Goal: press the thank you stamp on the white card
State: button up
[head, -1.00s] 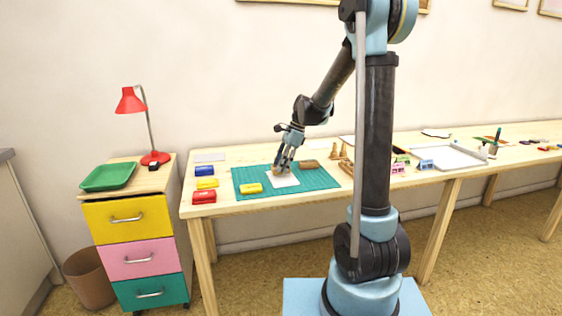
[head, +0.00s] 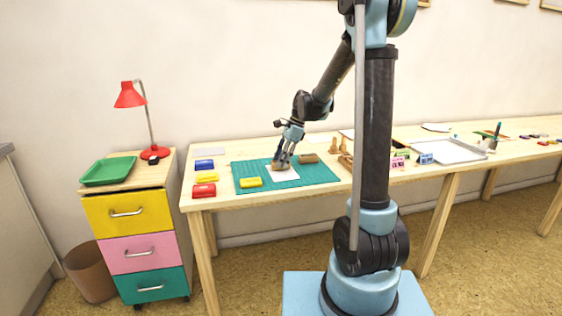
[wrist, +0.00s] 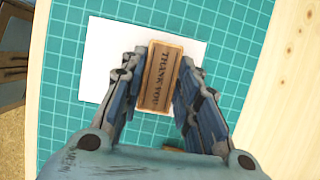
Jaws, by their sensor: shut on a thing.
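The thank you stamp (wrist: 160,78) is a wooden block with "THANK YOU" on its top. In the wrist view it sits between the two fingers of my gripper (wrist: 160,85), which is shut on it. The white card (wrist: 103,62) lies under the stamp on the green cutting mat (wrist: 62,110), and the stamp is over its middle part. In the head view my gripper (head: 281,165) is low over the white card (head: 285,176). I cannot tell whether the stamp's underside touches the card.
On the mat lie a yellow inkpad (head: 251,182) and a brown block (head: 308,158). Blue (head: 204,164), yellow (head: 206,177) and red (head: 204,190) pads lie left of the mat. Wooden stamps (head: 335,146) stand to the right. A white tray (head: 455,152) lies farther right.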

jog(key=shift+f, duration=0.45)
dwell(0.8)
jog(key=shift+r, duration=0.75)
dwell(0.4)
jog(key=shift+r, duration=2.6)
